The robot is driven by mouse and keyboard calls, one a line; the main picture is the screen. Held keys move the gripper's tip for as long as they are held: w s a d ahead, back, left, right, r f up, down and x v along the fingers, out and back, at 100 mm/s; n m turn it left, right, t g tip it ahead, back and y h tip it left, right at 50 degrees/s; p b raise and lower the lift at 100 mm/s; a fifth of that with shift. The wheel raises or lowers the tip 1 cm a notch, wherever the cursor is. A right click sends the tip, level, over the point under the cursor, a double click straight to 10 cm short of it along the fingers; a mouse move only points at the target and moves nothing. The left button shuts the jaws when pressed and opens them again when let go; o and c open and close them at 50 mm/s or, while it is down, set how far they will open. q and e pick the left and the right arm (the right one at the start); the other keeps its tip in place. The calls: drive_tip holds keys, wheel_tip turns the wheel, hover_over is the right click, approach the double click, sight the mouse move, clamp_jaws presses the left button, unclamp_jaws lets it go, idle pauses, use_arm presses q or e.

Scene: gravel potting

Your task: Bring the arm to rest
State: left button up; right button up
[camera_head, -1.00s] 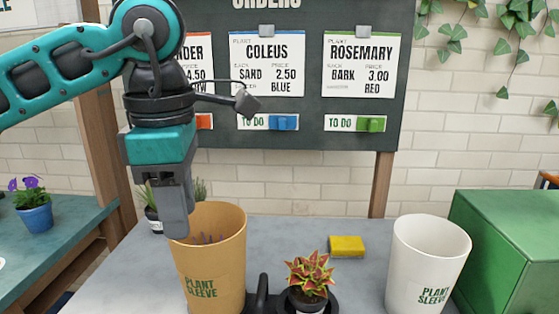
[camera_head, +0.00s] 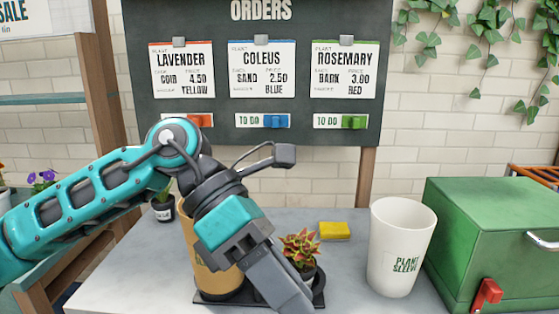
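My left arm comes in from the left and bends at a teal wrist. My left gripper (camera_head: 283,288) points down and to the right, low in the middle of the picture, in front of the brown plant sleeve (camera_head: 196,262) and the potted coleus (camera_head: 300,250). It hides part of both. Its fingers show from one side as a single grey block, so whether they are open or shut cannot be told. I see nothing held. My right gripper is not in view.
A dark tray (camera_head: 318,288) lies under the coleus. A yellow block (camera_head: 334,231), a white plant sleeve (camera_head: 402,245) and a green box (camera_head: 490,235) stand to the right. The orders board (camera_head: 225,125) is behind. Grey tabletop (camera_head: 345,290) is clear before the white sleeve.

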use_arm(q)
drive_tip(key=w+d+r+n+h, duration=0.2)
drive_tip(key=d+r+n+h, duration=0.2)
drive_tip(key=n+h, duration=0.65)
drive_tip(key=w+a+f+n+t+y+p, duration=0.1)
drive_tip(key=w+a+f+n+t, duration=0.35)
drive_tip(key=n+t, duration=0.7)
drive_tip(key=w+a+f+n+t+y+p, duration=0.1)
drive_tip(key=w+a+f+n+t, duration=0.4)
drive_tip(key=n+t, duration=0.7)
drive_tip(key=s+a+f+n+y, duration=0.1)
drive_tip(key=a+f+n+y, duration=0.2)
drive_tip(key=f+n+y, duration=0.4)
drive_tip(key=s+a+f+n+y, duration=0.1)
drive_tip(key=a+f+n+y, duration=0.25)
drive_tip(key=f, duration=0.55)
drive_tip(key=s+a+f+n+g+y, duration=0.2)
drive_tip(key=s+a+f+g, duration=0.1)
drive_tip(key=s+f, duration=0.3)
drive_tip(key=s+a+f+n+g+y, duration=0.2)
drive_tip(key=s+f, duration=0.4)
drive_tip(key=f, duration=0.3)
drive_tip(key=shift+a+n+g, duration=0.75)
drive_tip(key=shift+a+g, duration=0.05)
drive_tip(key=shift+g, duration=0.15)
